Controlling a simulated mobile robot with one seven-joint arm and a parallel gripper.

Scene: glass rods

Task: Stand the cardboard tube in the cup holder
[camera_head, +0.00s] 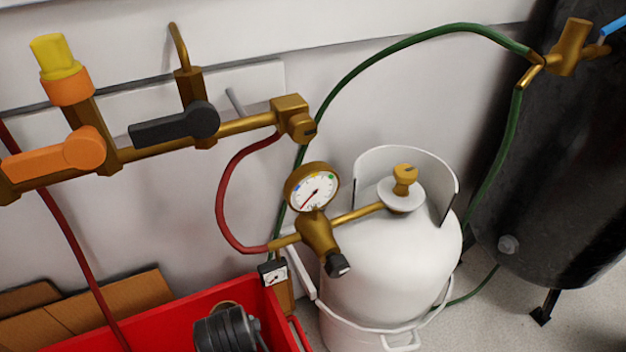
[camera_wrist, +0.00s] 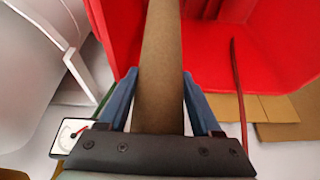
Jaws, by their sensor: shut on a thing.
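The cardboard tube (camera_wrist: 162,35) is a plain brown cylinder running up the middle of the wrist view. My gripper (camera_wrist: 159,76) has its two blue fingers on either side of the tube and is shut on it. The tube's far end runs out of the top of the wrist view, in front of the red box wall. I cannot make out the cup holder in either view.
A red open box (camera_head: 180,314) is at the bottom left of the head view and also fills the upper wrist view (camera_wrist: 262,55). A small square gauge (camera_head: 273,272) hangs beside it. A white gas cylinder (camera_head: 390,262) stands right. Brass valves and hoses cross the wall.

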